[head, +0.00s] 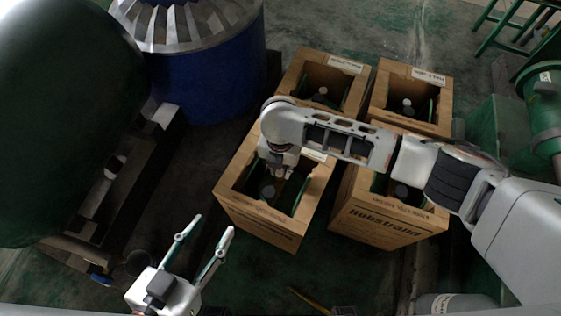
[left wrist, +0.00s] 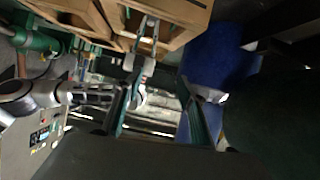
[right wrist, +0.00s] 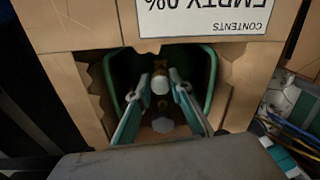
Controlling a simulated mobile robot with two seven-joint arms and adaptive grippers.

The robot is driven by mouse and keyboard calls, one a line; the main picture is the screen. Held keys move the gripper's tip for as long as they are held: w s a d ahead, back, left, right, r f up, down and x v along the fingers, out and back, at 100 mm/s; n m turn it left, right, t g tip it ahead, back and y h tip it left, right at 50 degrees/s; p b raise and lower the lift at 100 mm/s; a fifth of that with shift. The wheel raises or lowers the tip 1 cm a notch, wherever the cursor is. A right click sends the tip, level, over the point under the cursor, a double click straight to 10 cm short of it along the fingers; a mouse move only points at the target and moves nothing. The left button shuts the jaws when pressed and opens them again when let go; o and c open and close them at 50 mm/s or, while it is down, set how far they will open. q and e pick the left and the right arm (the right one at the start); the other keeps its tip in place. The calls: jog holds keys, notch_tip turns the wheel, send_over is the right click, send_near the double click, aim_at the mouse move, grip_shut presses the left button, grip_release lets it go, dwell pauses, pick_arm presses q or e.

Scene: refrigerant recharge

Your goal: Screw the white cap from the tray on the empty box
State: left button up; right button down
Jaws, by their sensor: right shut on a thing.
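The empty box (head: 262,222) is the open wooden crate at front left in the head view; its label reading "EMPTY 0%" shows upside down in the right wrist view (right wrist: 207,15). Inside stands a cylinder with a dark grey knob (head: 267,191), also seen in the right wrist view (right wrist: 162,125). My right gripper (head: 279,172) reaches into this box, shut on a small white cap (right wrist: 160,85) beside a brass-coloured fitting (right wrist: 177,74). Whether the cap is seated on the fitting is unclear. My left gripper (head: 215,224) is open and empty, left of the box. I cannot see the tray.
Similar wooden crates with cylinders stand behind (head: 325,72), back right (head: 412,88) and right (head: 386,226). A blue drum (head: 208,75) and a large dark green tank (head: 60,110) stand at left. Dark floor shows between them and the empty box.

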jog(key=shift+f, duration=0.3)
jog(key=shift+r, duration=0.1)
pick_arm(q)
jog(key=shift+w+d+r, duration=0.15)
jog(key=shift+w+r, duration=0.3)
jog(key=shift+r, duration=0.2)
pick_arm(e)
jog(key=shift+w, duration=0.1)
pick_arm(q)
jog(key=shift+s+f, duration=0.15)
jog(key=shift+s, duration=0.05)
jog(key=shift+w+r+p, duration=0.1)
jog(key=shift+r+p, duration=0.1)
jog(key=shift+p, duration=0.1)
jog(key=shift+w+r+t, duration=0.2)
jog(key=shift+r+t, duration=0.1)
jog(key=shift+w+r, duration=0.1)
jog(key=shift+r, duration=0.2)
